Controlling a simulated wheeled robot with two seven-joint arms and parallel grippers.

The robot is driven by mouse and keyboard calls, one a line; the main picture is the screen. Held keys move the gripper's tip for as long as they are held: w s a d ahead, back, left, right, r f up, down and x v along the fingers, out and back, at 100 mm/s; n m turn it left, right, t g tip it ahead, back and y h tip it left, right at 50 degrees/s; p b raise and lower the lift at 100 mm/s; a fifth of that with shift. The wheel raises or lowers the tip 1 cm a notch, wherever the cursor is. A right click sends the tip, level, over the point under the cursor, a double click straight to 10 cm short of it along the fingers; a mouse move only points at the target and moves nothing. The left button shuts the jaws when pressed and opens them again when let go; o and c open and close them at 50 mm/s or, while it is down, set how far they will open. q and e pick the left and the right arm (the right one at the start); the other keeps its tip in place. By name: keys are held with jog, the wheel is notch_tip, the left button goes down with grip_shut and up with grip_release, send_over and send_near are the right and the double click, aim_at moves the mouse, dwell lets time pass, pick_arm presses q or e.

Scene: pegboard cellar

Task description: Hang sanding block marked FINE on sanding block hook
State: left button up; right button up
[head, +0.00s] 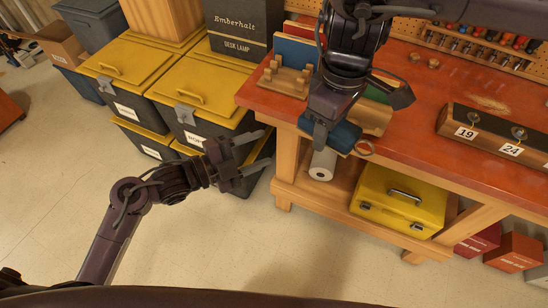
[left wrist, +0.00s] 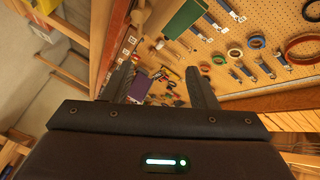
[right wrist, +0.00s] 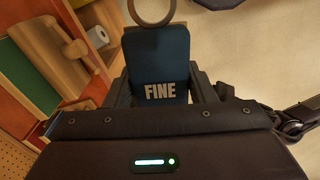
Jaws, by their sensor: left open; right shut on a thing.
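The blue sanding block marked FINE (right wrist: 160,65) is between the fingers of my right gripper (right wrist: 170,92), its label facing the right wrist camera. A ring (right wrist: 152,10) sticks out from the block's far end. My left gripper (head: 266,151) is open and empty, left of the bench and in front of the bins. I cannot tell which hook is the sanding block hook.
The red-topped bench (head: 420,130) bears a wooden rack (head: 288,78) and a board with hooks labelled 19 and 24 (head: 495,133). A yellow toolbox (head: 400,200) stands on the shelf below. The left wrist view shows a pegboard (left wrist: 275,55) with hanging tools. The floor in front is clear.

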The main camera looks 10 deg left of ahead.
aim_at(357, 153)
pick_arm(q)
jog(key=s+d+r+m+g+h, duration=0.2)
jog(key=s+d+r+m+g, duration=0.1)
jog(key=s+r+m, duration=0.25)
jog(key=s+d+r+m+g+h, duration=0.1)
jog(key=s+d+r+m+g, duration=0.15)
jog(key=s+r+m, duration=0.35)
jog(key=shift+n, duration=0.65)
jog(key=x, duration=0.4)
jog(key=r+x, duration=0.1)
jog(key=x, duration=0.3)
jog(key=w+x, duration=0.1)
jog(key=x, duration=0.2)
jog(key=shift+w+d+r, duration=0.1)
jog(key=shift+d+r, duration=0.05)
jog(key=shift+d, duration=0.15)
jog(key=shift+c, duration=0.4)
jog(key=c, duration=0.9)
jog(key=shift+c, duration=0.7)
pick_arm(e)
jog(key=o, duration=1.6)
jog(key=shift+r, duration=0.15)
